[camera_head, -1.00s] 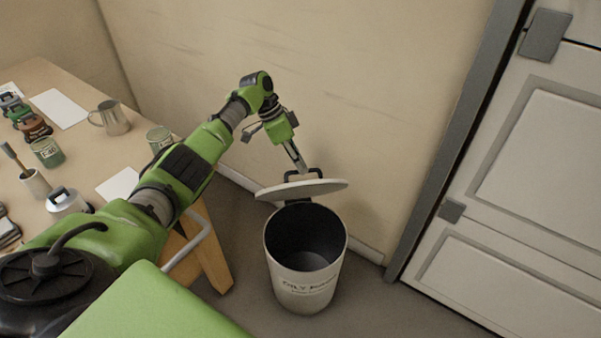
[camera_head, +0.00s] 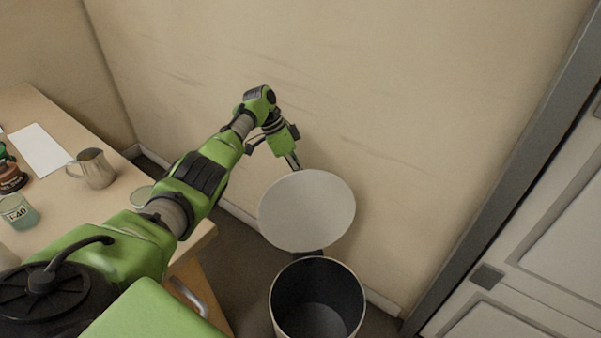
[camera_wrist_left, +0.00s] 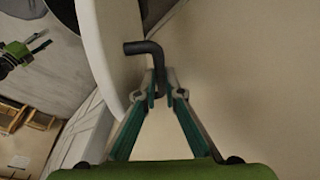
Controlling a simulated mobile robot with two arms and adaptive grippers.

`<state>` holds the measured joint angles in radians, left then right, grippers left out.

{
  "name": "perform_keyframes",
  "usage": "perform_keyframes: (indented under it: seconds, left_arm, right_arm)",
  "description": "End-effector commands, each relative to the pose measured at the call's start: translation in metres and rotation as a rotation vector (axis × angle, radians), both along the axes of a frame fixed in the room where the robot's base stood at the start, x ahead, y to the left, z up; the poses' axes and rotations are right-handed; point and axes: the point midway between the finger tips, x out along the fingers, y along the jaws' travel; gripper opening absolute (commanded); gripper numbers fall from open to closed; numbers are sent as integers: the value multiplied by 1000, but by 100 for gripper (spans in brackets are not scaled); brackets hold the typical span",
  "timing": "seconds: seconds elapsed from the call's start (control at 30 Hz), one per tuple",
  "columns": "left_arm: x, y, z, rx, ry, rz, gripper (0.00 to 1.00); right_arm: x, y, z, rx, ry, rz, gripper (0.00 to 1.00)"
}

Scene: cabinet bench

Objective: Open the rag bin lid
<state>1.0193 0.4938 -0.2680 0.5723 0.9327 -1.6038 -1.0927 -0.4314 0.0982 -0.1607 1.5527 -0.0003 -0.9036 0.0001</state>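The rag bin (camera_head: 318,300) stands on the floor by the wall, its mouth open and its inside dark and empty-looking. Its round pale lid (camera_head: 306,210) is tilted up steeply at the bin's back edge, its flat face toward the head camera. My left gripper (camera_wrist_left: 163,90) is behind the lid, its fingers closed around the black bar handle (camera_wrist_left: 143,48) in the left wrist view. In that view the lid (camera_wrist_left: 110,40) is seen nearly edge-on, left of the fingers. In the head view the lid hides the fingertips and handle.
A wooden table (camera_head: 110,205) stands at the left with a metal mug (camera_head: 93,168), a labelled jar (camera_head: 18,211) and a paper sheet (camera_head: 38,148). The wall (camera_head: 400,120) is close behind the lid. A pale door (camera_head: 560,230) is at the right.

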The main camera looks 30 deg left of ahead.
Motion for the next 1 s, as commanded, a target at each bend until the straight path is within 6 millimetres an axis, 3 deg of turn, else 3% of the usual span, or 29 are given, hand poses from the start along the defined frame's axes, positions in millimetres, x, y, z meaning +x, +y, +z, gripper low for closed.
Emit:
perform_keyframes:
  seconds: [0.03,0.6,0.7,1.0]
  left_arm:
    - [-6,-2,-17,7,23,-2,0]
    - [-5,2,-19,12,15,7,0]
    - [-5,3,-19,13,14,7,26]
    - [-2,2,-13,9,5,7,26]
  right_arm:
    - [2,0,1,1,-4,-1,40]
    - [-6,-1,4,-1,8,-1,40]
    - [-6,-2,3,-2,9,-1,40]
    - [3,-2,6,-3,-4,-1,40]
